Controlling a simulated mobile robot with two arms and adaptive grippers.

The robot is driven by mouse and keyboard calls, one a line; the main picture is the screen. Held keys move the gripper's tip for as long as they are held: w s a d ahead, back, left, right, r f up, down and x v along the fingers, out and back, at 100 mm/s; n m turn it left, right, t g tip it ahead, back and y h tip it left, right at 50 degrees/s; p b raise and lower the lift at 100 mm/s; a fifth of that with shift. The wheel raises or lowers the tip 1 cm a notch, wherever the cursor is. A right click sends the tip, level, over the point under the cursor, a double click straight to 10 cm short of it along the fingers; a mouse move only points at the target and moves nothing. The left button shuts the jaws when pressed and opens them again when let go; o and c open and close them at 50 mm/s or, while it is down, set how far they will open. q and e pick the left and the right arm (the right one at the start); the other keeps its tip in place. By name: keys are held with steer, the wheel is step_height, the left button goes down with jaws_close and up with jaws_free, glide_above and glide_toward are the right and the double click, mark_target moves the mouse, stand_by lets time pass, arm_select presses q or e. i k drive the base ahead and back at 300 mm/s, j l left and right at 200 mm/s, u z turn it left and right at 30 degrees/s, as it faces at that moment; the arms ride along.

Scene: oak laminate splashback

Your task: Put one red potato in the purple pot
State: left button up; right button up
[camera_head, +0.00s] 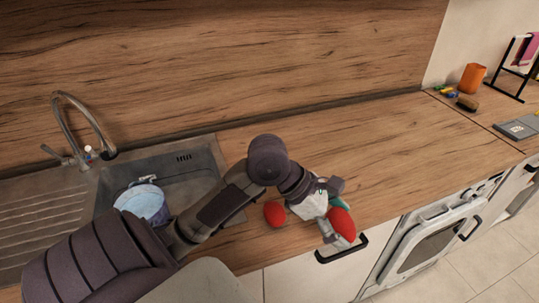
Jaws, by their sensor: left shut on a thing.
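My left gripper (334,214) is over the front edge of the wooden counter, right of the sink. It is shut on a red potato (342,225), which shows between and beyond its fingers. A second red potato (274,214) lies on the counter just left of the gripper. A pot-like vessel (143,204) sits in the sink basin; it looks light blue rather than clearly purple, and my left arm hides its lower part. My right gripper is out of view.
The sink (190,170) has a tall curved tap (72,112). A teal thing (338,202) shows partly behind my gripper. An oven (432,245) is below at right. An orange cup (472,78) and a black rack stand far right. The counter behind the gripper is clear.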

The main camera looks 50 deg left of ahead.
mark_target(157, 230)
steer(key=i+j+u, duration=0.3)
steer(key=i, duration=0.25)
steer(key=u, duration=1.85)
